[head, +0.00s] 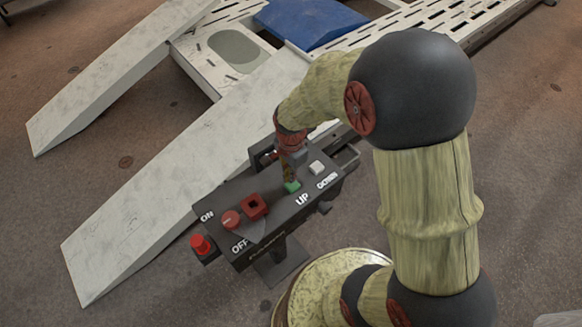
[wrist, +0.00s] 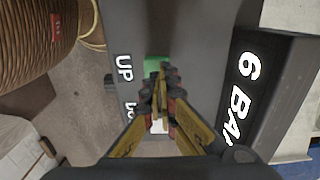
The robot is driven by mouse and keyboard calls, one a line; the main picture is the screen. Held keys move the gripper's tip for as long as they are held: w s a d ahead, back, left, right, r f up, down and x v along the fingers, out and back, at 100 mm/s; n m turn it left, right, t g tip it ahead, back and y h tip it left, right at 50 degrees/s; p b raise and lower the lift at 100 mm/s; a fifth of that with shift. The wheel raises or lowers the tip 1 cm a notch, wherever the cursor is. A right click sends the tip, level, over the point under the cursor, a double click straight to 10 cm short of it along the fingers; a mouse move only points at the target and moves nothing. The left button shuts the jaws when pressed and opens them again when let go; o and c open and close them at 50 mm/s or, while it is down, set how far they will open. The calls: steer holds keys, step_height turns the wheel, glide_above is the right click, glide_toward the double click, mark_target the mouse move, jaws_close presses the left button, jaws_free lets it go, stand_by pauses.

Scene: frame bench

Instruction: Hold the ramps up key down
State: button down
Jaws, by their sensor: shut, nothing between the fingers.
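The control box (head: 232,190) is dark, with keys and white labels on its top. The green key (head: 292,187) sits by the label UP, and the white key (head: 317,167) by DOWN. My gripper (head: 289,178) is shut and empty, pointing down at the green key. In the wrist view the closed fingertips (wrist: 161,74) overlap the lower part of the green key (wrist: 156,61). They look to be at its surface; I cannot tell whether it is pressed in. The white key (wrist: 159,126) shows between the finger links.
A red mushroom button (head: 200,244), a red knob (head: 231,219) and a red square switch (head: 253,206) are on the box's left part. A block marked 6 BAR (wrist: 265,95) stands beside the panel. Pale ramps (head: 170,205) and a blue cover (head: 310,22) lie behind.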

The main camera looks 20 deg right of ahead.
steer(key=shift+f, duration=0.95)
